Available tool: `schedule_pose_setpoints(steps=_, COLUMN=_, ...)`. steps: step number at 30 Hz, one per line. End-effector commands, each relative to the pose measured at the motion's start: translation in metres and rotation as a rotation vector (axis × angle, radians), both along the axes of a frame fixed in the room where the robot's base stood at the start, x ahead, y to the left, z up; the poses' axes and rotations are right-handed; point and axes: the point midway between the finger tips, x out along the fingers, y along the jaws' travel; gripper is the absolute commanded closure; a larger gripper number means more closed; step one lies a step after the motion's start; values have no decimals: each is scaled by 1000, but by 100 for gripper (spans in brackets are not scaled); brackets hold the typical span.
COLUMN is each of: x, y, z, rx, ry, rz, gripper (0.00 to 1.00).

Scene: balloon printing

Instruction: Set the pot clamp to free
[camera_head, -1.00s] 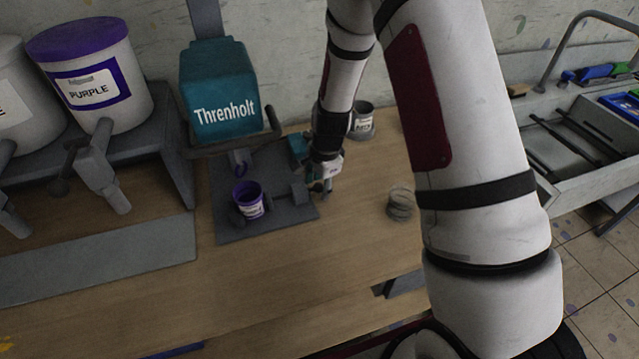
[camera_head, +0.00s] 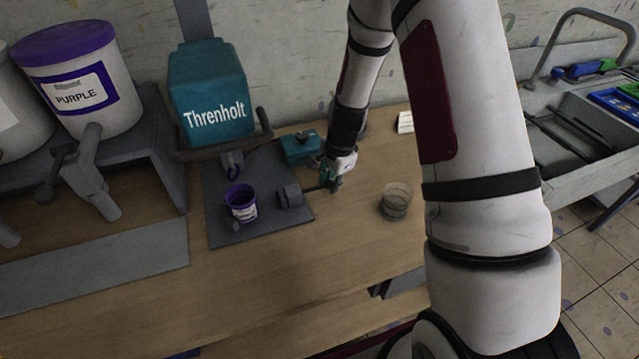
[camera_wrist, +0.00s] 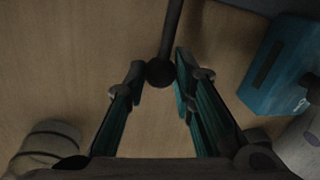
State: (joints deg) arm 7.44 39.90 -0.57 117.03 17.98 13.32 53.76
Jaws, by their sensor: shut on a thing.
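The purple pot (camera_head: 241,204) stands upright on the grey base plate (camera_head: 222,174) under the teal Threnholt machine (camera_head: 211,95). The pot clamp's grey block (camera_head: 290,194) is just right of the pot, with a gap visible between them. A thin dark rod runs right from the block to my gripper (camera_head: 335,184). In the wrist view the rod ends in a dark round knob (camera_wrist: 160,73), which sits between the fingertips of my gripper (camera_wrist: 158,76). My gripper is shut on this knob. Whether the clamp's other side touches the pot is too small to tell.
A teal box (camera_head: 300,148) lies behind the rod, close to my gripper, and shows in the wrist view (camera_wrist: 283,68). A clear ringed cup (camera_head: 395,202) stands to the right. The purple paint bucket (camera_head: 78,85) is at left. The front table is clear.

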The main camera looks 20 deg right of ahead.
Motion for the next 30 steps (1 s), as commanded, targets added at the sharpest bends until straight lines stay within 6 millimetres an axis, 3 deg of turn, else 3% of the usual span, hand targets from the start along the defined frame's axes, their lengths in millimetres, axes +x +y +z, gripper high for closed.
schedule_pose_setpoints(steps=8, x=0, y=-6, z=0, rx=-5, ry=-2, rz=-1, gripper=100)
schedule_pose_setpoints(steps=9, x=0, y=-6, z=0, rx=-6, ry=-2, rz=-1, gripper=74)
schedule_pose_setpoints(steps=12, x=0, y=-6, z=0, rx=-5, ry=-2, rz=-2, gripper=56)
schedule_pose_setpoints(steps=23, x=0, y=-4, z=4, rx=-3, ry=-3, rz=-1, gripper=56)
schedule_pose_setpoints(steps=30, x=-6, y=-5, z=38, rx=-4, ry=-6, rz=1, gripper=56)
